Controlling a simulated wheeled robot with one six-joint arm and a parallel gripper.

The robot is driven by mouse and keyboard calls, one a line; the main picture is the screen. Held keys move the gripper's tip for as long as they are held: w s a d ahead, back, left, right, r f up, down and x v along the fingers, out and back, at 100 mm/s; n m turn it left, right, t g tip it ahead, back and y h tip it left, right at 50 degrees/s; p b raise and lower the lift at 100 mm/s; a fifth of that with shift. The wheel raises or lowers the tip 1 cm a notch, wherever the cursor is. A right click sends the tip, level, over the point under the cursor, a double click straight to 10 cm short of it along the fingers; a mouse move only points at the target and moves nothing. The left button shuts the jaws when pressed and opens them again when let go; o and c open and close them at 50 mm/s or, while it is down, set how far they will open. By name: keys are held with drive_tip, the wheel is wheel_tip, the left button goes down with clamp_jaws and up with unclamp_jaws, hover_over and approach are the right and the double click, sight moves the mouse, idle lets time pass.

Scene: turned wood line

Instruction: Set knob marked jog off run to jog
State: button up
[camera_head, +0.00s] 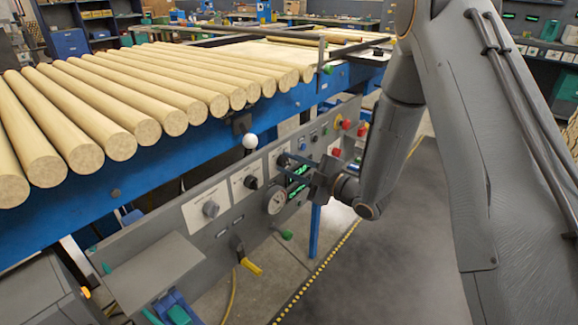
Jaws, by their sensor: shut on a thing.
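The control panel (228,228) hangs below the blue conveyor frame and carries a row of dark rotary knobs on white label plates. The left knob (210,209) and the middle knob (250,182) are free. My gripper (288,163) reaches in from the right and is shut on the third knob (282,160), partly hidden behind the fingers. The lettering on the plates is too small to read, so I cannot confirm which is marked jog off run or where its pointer stands.
A white-ball lever (250,142) stands above the panel. Red knobs (347,124) are to the right. Wooden rods (130,100) lie on the conveyor. Floor at right is clear.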

idle(0.5)
drive_tip(key=o, duration=1.1)
drive_tip(key=shift+d, duration=0.15)
drive_tip(key=shift+c, duration=0.2)
drive_tip(key=v, duration=0.7)
drive_tip(key=shift+s+d, duration=0.2)
drive_tip(key=shift+s, duration=0.05)
